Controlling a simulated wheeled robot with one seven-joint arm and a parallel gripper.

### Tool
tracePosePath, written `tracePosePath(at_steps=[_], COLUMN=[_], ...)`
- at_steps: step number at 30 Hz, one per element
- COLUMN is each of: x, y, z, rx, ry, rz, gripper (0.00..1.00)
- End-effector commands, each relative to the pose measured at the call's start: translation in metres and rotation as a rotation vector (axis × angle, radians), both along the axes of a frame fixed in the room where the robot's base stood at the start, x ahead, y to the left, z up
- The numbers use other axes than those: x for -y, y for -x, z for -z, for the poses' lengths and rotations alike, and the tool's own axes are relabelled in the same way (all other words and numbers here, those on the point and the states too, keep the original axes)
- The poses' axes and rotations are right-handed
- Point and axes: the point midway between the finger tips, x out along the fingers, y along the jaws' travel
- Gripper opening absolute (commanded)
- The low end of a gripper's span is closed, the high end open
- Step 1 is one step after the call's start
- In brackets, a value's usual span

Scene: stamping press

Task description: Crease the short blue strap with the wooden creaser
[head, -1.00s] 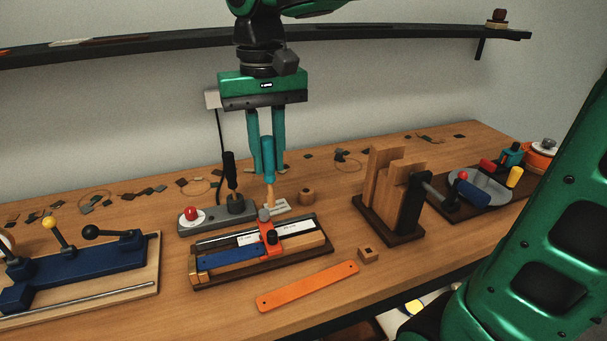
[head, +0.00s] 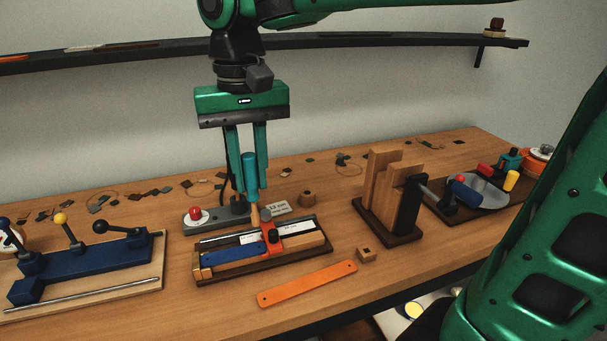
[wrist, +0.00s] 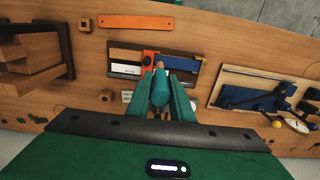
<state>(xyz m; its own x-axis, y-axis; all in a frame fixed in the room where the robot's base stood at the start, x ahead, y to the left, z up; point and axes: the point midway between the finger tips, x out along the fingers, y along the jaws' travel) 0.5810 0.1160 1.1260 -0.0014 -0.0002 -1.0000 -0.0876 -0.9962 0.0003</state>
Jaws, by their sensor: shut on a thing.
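The wooden creaser (head: 251,172) has a teal handle and a pale wooden tip. My gripper (head: 249,191) is shut on its handle and holds it roughly upright; it also shows in the wrist view (wrist: 165,95). The short blue strap (head: 233,255) lies in the wooden jig (head: 210,278), left of the orange-red clamp (head: 272,238). The creaser's tip is just behind the jig, close to the clamp and the strap's right end. I cannot tell whether the tip touches anything. In the wrist view, the fingers and creaser partly cover the jig.
A longer orange strap (head: 307,284) lies in front of the jig. A grey base with a red button (head: 195,214) stands behind it. A blue lever fixture (head: 90,262) is at left, a wooden block press (head: 380,200) at right. A small wooden block (head: 367,255) sits between.

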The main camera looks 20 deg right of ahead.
Motion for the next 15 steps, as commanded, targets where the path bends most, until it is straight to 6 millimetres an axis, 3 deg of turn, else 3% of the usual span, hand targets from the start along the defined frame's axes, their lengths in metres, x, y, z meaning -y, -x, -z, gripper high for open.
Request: tracePosePath(at_steps=[5, 15], x=[0.0, 0.0], y=[0.0, 0.0], z=[0.005, 0.035], rx=[-0.001, -0.002], ry=[0.0, 0.0], rz=[0.001, 0.001], gripper=[0.0, 0.0])
